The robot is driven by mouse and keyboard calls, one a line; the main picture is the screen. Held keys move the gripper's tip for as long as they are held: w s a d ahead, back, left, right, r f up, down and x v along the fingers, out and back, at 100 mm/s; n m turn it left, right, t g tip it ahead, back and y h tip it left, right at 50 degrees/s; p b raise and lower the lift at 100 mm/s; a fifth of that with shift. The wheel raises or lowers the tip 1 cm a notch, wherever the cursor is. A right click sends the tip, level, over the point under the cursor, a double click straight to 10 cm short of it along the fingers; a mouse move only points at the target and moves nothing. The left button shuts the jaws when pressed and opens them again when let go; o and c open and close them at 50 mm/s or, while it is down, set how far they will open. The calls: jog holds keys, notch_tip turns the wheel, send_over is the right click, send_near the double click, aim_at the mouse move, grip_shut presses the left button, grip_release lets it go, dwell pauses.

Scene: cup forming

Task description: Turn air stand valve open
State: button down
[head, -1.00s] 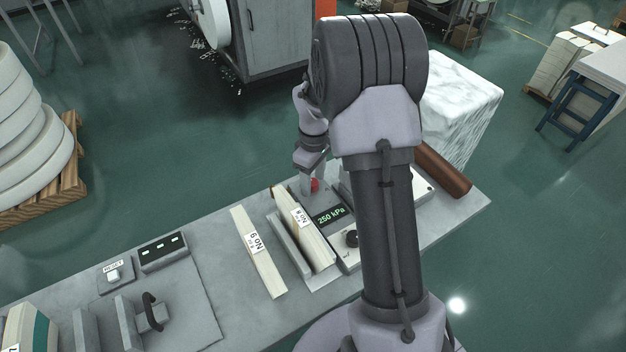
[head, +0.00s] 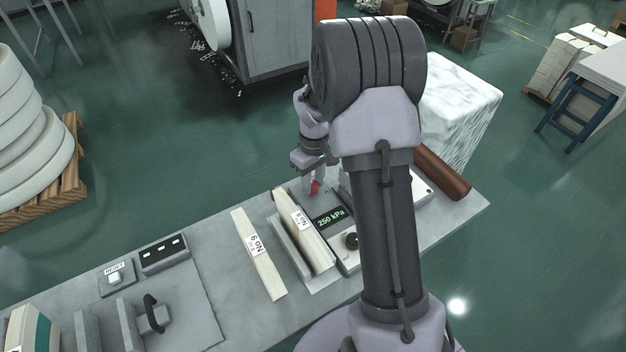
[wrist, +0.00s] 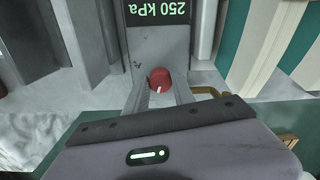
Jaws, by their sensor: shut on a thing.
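The air stand's valve is a small red knob (wrist: 160,79) with a pale line on its face. In the head view the red knob (head: 315,187) shows partly, at the far end of the stand. My gripper (wrist: 160,90) is shut on the knob, with one finger on each side of it. In the head view my gripper (head: 313,184) points down at the knob from above. The air stand (head: 339,236) has a display (head: 330,217) reading 250 kPa. The display also shows upside down in the wrist view (wrist: 158,11).
A stack of pale boards (head: 304,228) stands in a holder left of the display. Another pale block (head: 258,255) lies further left. A black knob (head: 351,240) is on the stand's near end. A brown cylinder (head: 442,171) lies at the bench's right end.

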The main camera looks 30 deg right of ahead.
jog(key=m, duration=0.3)
jog(key=shift+m, duration=0.4)
jog(key=m, duration=0.3)
jog(key=shift+m, duration=0.3)
jog(key=m, duration=0.3)
jog(key=shift+a+m, duration=0.1)
jog(key=shift+m, duration=2)
jog(key=c, duration=1.1)
grip_release()
jog(key=shift+o, duration=0.2)
